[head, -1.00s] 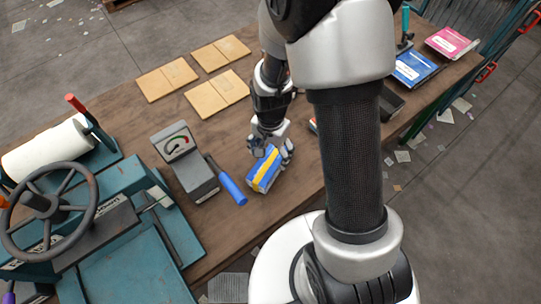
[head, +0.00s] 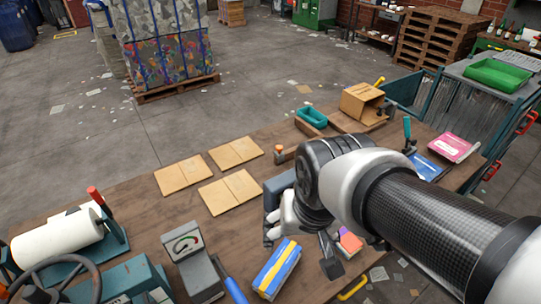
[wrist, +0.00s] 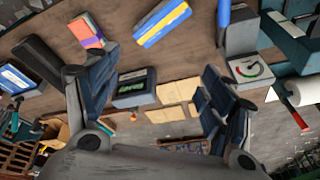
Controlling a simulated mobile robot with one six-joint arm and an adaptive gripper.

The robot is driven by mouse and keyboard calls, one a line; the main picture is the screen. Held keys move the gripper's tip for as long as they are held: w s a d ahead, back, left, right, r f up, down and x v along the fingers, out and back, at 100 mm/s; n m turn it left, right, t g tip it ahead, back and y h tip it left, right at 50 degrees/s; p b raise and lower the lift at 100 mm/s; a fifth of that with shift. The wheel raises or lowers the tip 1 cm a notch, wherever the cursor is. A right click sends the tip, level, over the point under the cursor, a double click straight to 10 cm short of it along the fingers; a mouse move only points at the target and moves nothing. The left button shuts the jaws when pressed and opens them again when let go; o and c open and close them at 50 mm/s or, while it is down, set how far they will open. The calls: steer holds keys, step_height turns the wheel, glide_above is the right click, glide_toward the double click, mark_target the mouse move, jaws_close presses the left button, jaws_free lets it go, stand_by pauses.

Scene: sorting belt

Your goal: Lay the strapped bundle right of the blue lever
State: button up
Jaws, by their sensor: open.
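The strapped bundle (head: 277,268), blue and white with a yellow band, lies flat on the table just right of the blue lever (head: 235,290), with a narrow gap between. The lever sticks out from a grey box with a dial (head: 185,243). In the wrist view the bundle (wrist: 162,22) and the lever (wrist: 223,14) also show apart, with bare wood between them. My gripper (wrist: 155,85) is open and empty, its fingers wide apart, clear of the bundle. In the head view my gripper is beyond the bundle, partly hidden by my own wrist.
Tan cardboard pieces (head: 228,195) lie behind on the table. A dark box with a green display (wrist: 132,88) shows between my fingers. An orange and purple block (head: 349,242) lies right of the bundle.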

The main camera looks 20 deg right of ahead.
steer(key=s+r+n+t, duration=0.1)
steer(key=s+r+n, duration=0.1)
steer(key=s, duration=0.4)
steer(key=shift+r+n, duration=0.4)
steer(key=shift+r, duration=0.35)
steer(key=shift+w, duration=0.1)
